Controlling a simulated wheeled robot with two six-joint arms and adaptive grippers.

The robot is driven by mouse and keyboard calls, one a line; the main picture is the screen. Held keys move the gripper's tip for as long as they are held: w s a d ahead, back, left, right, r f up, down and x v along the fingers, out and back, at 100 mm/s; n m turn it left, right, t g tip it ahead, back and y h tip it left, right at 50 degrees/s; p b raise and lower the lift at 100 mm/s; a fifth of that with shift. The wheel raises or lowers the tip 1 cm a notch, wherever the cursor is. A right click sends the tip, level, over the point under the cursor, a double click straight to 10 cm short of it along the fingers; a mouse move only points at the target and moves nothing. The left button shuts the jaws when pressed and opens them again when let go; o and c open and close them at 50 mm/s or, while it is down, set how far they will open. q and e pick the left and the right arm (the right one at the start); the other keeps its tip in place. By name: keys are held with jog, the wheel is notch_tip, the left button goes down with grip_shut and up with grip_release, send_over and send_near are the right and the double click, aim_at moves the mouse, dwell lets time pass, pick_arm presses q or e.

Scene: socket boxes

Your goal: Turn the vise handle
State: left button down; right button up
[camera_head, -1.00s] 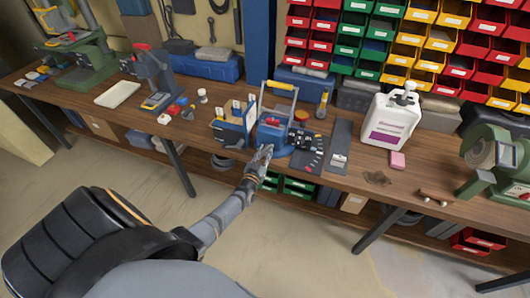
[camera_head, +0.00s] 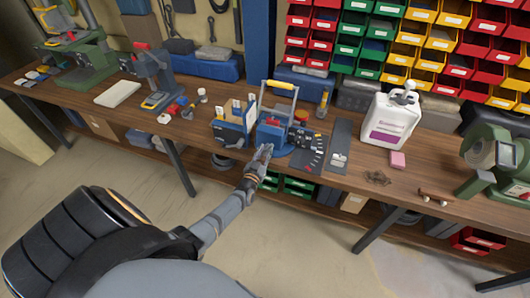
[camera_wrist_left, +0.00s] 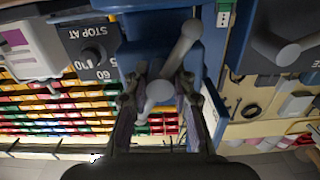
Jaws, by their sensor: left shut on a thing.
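The blue vise (camera_head: 270,133) stands at the front edge of the wooden bench in the head view. It also fills the upper middle of the left wrist view (camera_wrist_left: 143,60). Its grey handle (camera_wrist_left: 181,48) is a bar with rounded ends, slanted in the left wrist view. My left gripper (camera_head: 265,151) is at the front of the vise. The handle is too small to make out in the head view. My right gripper is not in view.
A dark panel with knobs (camera_head: 306,148) and a grey plate (camera_head: 340,146) lie right of the vise. A blue holder (camera_head: 232,131) stands close on its left. A white jug (camera_head: 391,118) and a pink block (camera_head: 398,160) are farther right. The floor before the bench is clear.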

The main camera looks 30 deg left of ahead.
pick_arm(q)
jog(key=shift+s+f, duration=0.2)
jog(key=shift+f, duration=0.15)
jog(key=c, duration=1.3)
grip_release()
jog(key=shift+o, duration=1)
jog(key=shift+r, duration=0.3)
jog(key=v, duration=1.2)
